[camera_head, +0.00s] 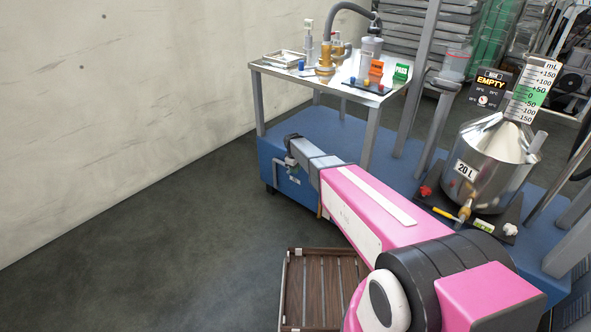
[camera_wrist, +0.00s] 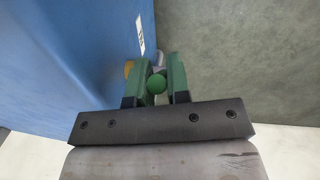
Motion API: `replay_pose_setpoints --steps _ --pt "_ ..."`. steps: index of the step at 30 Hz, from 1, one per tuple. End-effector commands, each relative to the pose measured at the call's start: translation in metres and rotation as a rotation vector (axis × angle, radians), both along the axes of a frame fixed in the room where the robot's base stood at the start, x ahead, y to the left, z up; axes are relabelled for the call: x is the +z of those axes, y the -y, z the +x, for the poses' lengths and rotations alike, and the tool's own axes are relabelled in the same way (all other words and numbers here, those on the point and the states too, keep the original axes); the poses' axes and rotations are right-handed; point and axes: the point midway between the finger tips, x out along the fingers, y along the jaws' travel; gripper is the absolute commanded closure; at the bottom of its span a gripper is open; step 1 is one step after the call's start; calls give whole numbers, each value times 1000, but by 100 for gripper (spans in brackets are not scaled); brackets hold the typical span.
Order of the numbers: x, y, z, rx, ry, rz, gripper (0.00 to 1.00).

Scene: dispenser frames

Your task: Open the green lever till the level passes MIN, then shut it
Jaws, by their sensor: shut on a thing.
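In the wrist view, the round green knob (camera_wrist: 157,84) of the lever sits between the two green fingers of my gripper (camera_wrist: 156,80), which is shut on it. Behind it are a pale grey part (camera_wrist: 156,60) and a brass-coloured part (camera_wrist: 129,69); the rest of the lever is hidden. In the head view, my gripper (camera_head: 290,163) is small at the end of my pink arm, beside the blue base's left end, and the lever cannot be made out. I see no MIN mark or liquid level in either view.
A blue base (camera_head: 345,135) carries a small metal table (camera_head: 330,82) with bottles, brass fittings and cards. A steel 20 L vessel (camera_head: 490,165) stands at right, with an mL scale (camera_head: 530,92) and an EMPTY sign (camera_head: 490,85).

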Motion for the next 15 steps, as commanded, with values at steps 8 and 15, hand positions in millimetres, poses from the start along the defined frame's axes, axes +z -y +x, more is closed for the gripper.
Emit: replay_pose_setpoints --steps 8,15 --pt "4 -6 6 0 -51 -65 100" --pt "11 -17 15 1 -159 -203 100"
